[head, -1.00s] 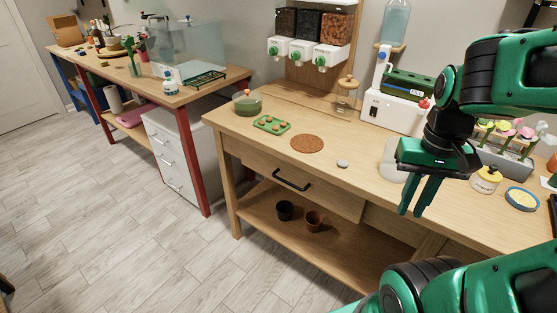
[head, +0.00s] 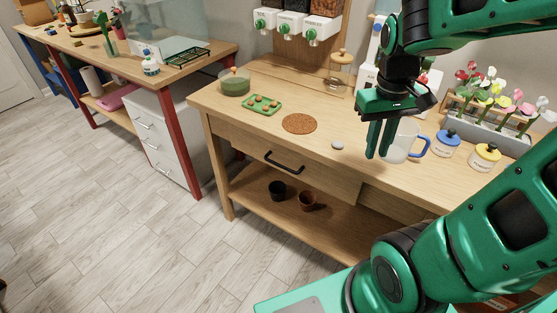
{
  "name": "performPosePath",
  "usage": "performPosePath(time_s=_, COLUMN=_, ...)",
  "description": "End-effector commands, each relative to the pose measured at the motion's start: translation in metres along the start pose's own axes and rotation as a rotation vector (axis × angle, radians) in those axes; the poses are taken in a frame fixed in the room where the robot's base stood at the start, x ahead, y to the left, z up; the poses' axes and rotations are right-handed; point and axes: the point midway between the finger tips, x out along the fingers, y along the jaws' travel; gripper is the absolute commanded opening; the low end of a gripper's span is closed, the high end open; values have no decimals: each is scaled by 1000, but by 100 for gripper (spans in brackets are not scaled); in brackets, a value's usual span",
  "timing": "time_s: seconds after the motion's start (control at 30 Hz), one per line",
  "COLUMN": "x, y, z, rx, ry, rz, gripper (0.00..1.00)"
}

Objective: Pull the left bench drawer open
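The left bench drawer (head: 236,143) is a wide wooden front under the left part of the bench top, with a dark bar handle (head: 284,162). It looks shut, its face about flush with the bench frame. My gripper (head: 378,154) hangs pointing down over the bench top, to the right of the handle and apart from it. Its two green fingers look slightly parted, with nothing seen between them.
On the wooden bench top (head: 225,105) are a green seed tray (head: 262,105), a round cork mat (head: 299,123), a grey pebble (head: 338,144) and a blue-handled jug (head: 398,150). Dark (head: 277,190) and brown (head: 308,201) pots stand on the lower shelf. Floor before the drawer is clear.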

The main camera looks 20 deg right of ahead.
Motion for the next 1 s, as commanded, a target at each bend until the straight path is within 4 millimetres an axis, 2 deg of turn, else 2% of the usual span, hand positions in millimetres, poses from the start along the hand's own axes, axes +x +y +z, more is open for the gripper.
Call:
performPosePath(time_s=0.03, x=4, y=-16, z=-23, rx=-88, ry=3, rz=16, gripper=17)
performPosePath(time_s=0.17, x=14, y=-61, z=-72, rx=-302, ry=26, rz=48, gripper=17)
performPosePath(time_s=0.2, x=18, y=-77, z=-86, rx=-369, ry=33, rz=57, gripper=17)
performPosePath(time_s=0.33, x=34, y=-132, z=-122, rx=-564, ry=56, rz=78, gripper=17)
performPosePath(time_s=0.5, x=54, y=-189, z=-148, rx=-750, ry=78, rz=92, gripper=17)
performPosePath(time_s=0.6, x=60, y=-209, z=-154, rx=-809, ry=87, rz=97, gripper=17)
performPosePath(time_s=0.7, x=65, y=-218, z=-157, rx=-836, ry=90, rz=98, gripper=17)
performPosePath(time_s=0.87, x=80, y=-219, z=-160, rx=-842, ry=89, rz=99, gripper=17)
performPosePath(time_s=1.0, x=103, y=-216, z=-162, rx=-839, ry=86, rz=99, gripper=17)
